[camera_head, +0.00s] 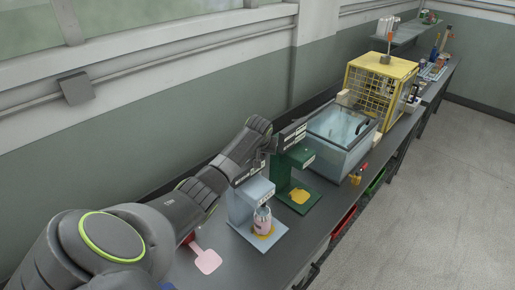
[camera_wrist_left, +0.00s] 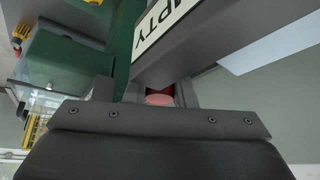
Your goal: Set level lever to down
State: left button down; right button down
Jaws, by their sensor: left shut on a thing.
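My left arm reaches in from the left in the head view to the heads of two small machines. My left gripper (camera_head: 262,158) is at the top of the pale blue-grey machine (camera_head: 245,205), next to the green machine (camera_head: 283,172). In the left wrist view the gripper (camera_wrist_left: 148,92) is shut on a small red-pink piece (camera_wrist_left: 160,98). Only part of this piece shows between the jaws, so whether it is the level lever cannot be told. A grey bar with an "EMPTY" label (camera_wrist_left: 165,22) is close above the jaws. No other lever can be made out clearly. My right gripper is not in view.
A pink-labelled can (camera_head: 262,222) stands on the pale machine's base. A pink paddle (camera_head: 207,260) is nearer on the bench. Beyond the green machine are a glass-topped tank (camera_head: 342,130) and a yellow cage (camera_head: 379,82). The floor at right is clear.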

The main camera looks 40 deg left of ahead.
pick_arm(q)
jog(key=shift+d, duration=0.25)
jog(key=c, duration=1.2)
grip_release()
jog(key=b+v, duration=0.4)
jog(key=v, duration=1.3)
jog(key=shift+s+d+b, duration=0.15)
jog(key=shift+d+b, duration=0.1)
jog(key=shift+b, duration=0.05)
jog(key=shift+c, duration=0.5)
